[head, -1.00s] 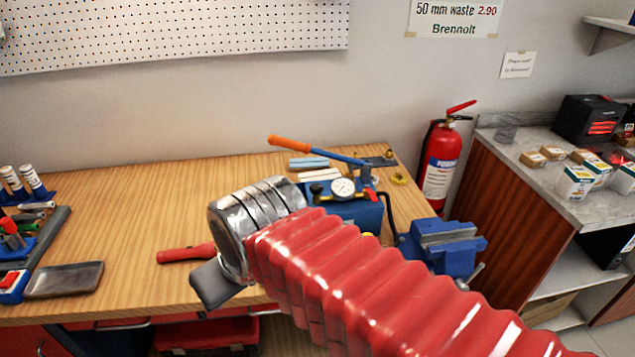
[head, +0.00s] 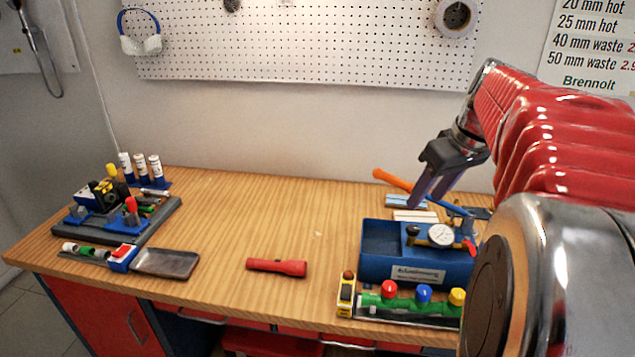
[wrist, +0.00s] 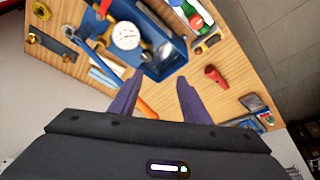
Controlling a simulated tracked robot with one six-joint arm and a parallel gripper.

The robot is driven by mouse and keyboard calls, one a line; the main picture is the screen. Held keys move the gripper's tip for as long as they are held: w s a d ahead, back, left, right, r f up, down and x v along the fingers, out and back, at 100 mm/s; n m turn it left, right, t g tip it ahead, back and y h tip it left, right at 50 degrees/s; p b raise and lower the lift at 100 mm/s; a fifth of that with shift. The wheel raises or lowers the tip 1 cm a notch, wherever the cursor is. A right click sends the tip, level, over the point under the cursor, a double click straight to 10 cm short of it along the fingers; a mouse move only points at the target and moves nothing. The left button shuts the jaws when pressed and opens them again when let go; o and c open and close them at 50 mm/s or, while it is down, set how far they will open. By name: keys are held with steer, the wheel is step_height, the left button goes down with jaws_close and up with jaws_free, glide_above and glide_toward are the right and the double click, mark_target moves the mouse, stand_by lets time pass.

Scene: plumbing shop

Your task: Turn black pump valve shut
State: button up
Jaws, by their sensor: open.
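The blue test pump (head: 372,268) stands on the right part of the workbench. It has an open tank, a round white gauge (head: 440,235), brass fittings, and a lever with an orange handle (head: 391,179). The black valve knob (head: 412,231) is left of the gauge on the pump's top. My gripper (head: 427,197) is open and empty, pointing down above and behind the pump, apart from the valve. In the wrist view, my gripper's two fingers (wrist: 157,84) are spread; the gauge (wrist: 127,35) and tank lie beyond them.
A rack with red, blue and yellow knobs (head: 424,298) stands in front of the pump. A red torch (head: 277,267) lies mid-bench; a grey tray (head: 166,263) and tool holder are at left. The bench middle behind the torch is clear. A pegboard (head: 310,40) hangs behind.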

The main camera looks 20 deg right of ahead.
mark_target(413, 228)
steer(key=d, duration=0.3)
steer(key=shift+s+d+r, duration=0.1)
steer(key=shift+s+d, duration=0.1)
steer(key=shift+d, duration=0.05)
steer(key=x, duration=1.4)
steer(key=shift+r, duration=0.1)
steer(key=shift+c, duration=0.5)
steer(key=c, duration=0.9)
steer(key=shift+a, duration=0.2)
steer(key=shift+c, duration=0.2)
steer(key=shift+d, duration=0.1)
